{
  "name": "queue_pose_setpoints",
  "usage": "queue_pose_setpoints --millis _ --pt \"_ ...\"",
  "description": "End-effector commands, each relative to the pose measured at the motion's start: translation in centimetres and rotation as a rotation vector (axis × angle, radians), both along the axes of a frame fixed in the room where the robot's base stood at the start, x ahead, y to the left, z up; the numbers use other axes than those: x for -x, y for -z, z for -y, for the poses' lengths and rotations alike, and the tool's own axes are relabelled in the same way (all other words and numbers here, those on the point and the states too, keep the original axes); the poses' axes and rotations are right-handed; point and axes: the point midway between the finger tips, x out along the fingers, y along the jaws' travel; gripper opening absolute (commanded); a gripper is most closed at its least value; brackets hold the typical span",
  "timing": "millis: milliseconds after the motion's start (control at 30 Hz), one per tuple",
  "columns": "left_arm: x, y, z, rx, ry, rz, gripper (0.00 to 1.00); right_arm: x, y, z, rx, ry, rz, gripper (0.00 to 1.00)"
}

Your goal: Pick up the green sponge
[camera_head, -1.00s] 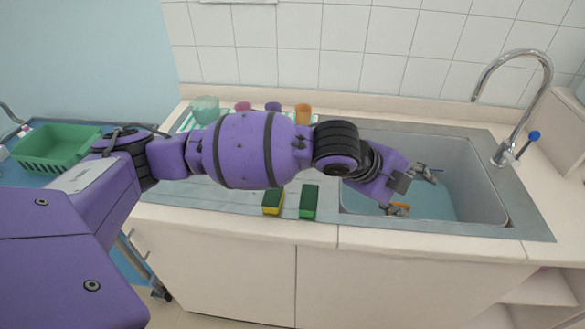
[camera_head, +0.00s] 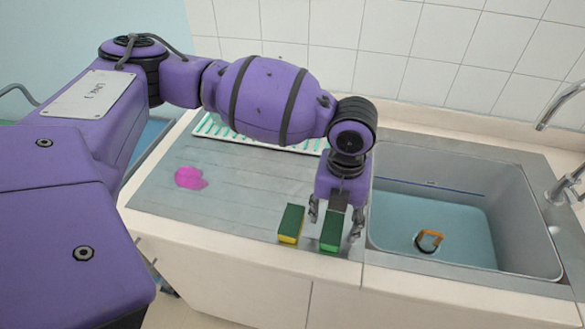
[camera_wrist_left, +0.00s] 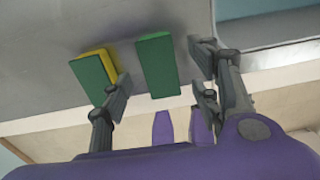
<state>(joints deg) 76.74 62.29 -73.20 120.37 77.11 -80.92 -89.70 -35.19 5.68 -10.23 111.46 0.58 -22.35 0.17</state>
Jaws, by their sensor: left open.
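A green sponge (camera_head: 331,235) lies on the metal drainboard near its front edge, left of the sink. It also shows in the left wrist view (camera_wrist_left: 157,65). A green-and-yellow sponge (camera_head: 291,222) lies just left of it, also seen in the left wrist view (camera_wrist_left: 92,75). My left gripper (camera_head: 335,222) points down over the green sponge, with fingers apart on either side of it. In the left wrist view the open fingers (camera_wrist_left: 160,85) are empty, and the left finger overlaps the green-and-yellow sponge. My right gripper is out of view.
The sink (camera_head: 480,225) lies right of the sponges, with an orange and black object (camera_head: 429,241) inside. A pink patch (camera_head: 190,178) lies on the drainboard (camera_head: 235,185). A striped mat (camera_head: 212,128) is behind my arm. A faucet (camera_head: 565,185) stands at the right.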

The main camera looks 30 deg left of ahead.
Motion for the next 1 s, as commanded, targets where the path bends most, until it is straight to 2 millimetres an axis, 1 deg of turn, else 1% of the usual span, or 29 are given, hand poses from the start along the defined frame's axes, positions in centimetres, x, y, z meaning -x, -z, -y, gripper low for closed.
queue_pose_setpoints --millis 33,100,200,300,467,567,733,1000 --pt "0.3 1.0 -0.1 0.0 -0.001 -0.008 0.56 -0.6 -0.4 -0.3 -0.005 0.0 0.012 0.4" --pt "0.4 2.1 -0.2 -0.001 -0.002 -0.008 0.56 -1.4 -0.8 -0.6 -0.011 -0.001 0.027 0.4" --pt "0.4 3.6 -0.1 0.0 -0.001 -0.007 0.56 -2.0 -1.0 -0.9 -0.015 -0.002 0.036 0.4" --pt "0.3 4.2 -0.1 0.001 -0.002 -0.005 0.56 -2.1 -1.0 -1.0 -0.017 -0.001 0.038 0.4" --pt "0.3 4.1 -0.1 0.002 -0.002 -0.003 0.56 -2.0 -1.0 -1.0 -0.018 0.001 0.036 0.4" --pt "0.2 4.1 -0.1 0.001 -0.002 -0.002 0.44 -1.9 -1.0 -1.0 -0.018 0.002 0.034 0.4" --pt "0.2 4.0 -0.1 0.001 -0.001 -0.001 0.22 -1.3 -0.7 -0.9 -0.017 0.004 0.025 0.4" --pt "0.1 3.9 0.0 0.002 -0.001 0.001 0.22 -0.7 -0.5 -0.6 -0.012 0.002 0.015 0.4"
